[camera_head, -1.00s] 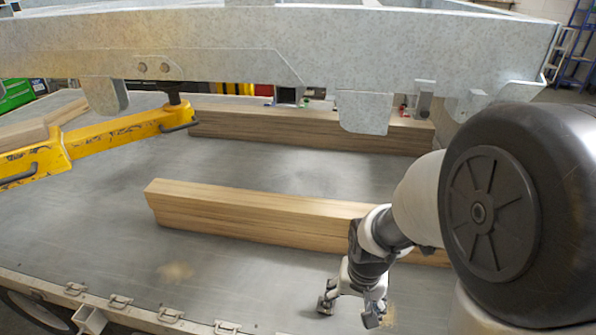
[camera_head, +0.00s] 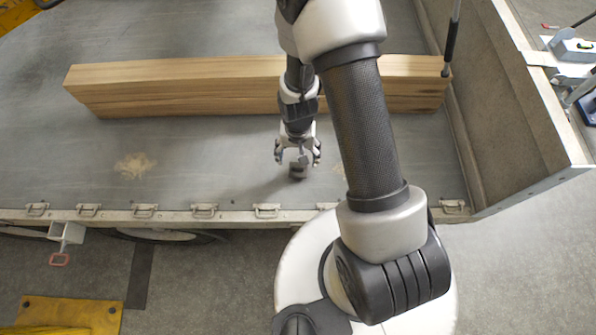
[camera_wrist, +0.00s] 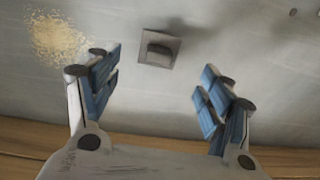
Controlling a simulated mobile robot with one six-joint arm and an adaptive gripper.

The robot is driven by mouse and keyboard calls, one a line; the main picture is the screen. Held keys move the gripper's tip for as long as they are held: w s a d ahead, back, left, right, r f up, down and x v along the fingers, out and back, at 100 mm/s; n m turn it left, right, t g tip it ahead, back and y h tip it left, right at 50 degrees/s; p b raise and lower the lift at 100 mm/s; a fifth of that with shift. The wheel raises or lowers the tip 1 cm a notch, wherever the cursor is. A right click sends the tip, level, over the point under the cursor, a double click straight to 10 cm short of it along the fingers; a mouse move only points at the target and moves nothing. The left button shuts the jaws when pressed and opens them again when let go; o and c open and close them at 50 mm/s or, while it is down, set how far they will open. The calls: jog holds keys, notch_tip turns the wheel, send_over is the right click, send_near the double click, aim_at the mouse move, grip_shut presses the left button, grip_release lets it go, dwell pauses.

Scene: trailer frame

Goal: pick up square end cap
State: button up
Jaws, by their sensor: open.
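The square end cap (camera_wrist: 160,47) is a small dark grey square plate with a raised middle. In the wrist view it lies on the grey trailer deck, a little beyond the fingertips and centred between them. In the head view the end cap (camera_head: 297,173) shows as a small dark piece just below my gripper. My gripper (camera_head: 298,156) points down over the deck, in front of the timber beam. In the wrist view my gripper (camera_wrist: 158,88) has its blue-padded fingers spread wide with nothing between them.
A timber beam (camera_head: 180,82) lies behind my gripper. The deck's latched front edge (camera_head: 105,214) is nearer me, and a side wall (camera_head: 515,110) stands on the right. Sawdust (camera_wrist: 60,38) lies to the left of the cap in the wrist view.

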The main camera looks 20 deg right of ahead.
aim_at(298, 165)
notch_tip(298, 165, down, 8)
jog(key=shift+d+r+b, duration=0.1)
jog(key=shift+r+b, duration=0.15)
jog(key=shift+b, duration=1)
jog(key=c, duration=1.4)
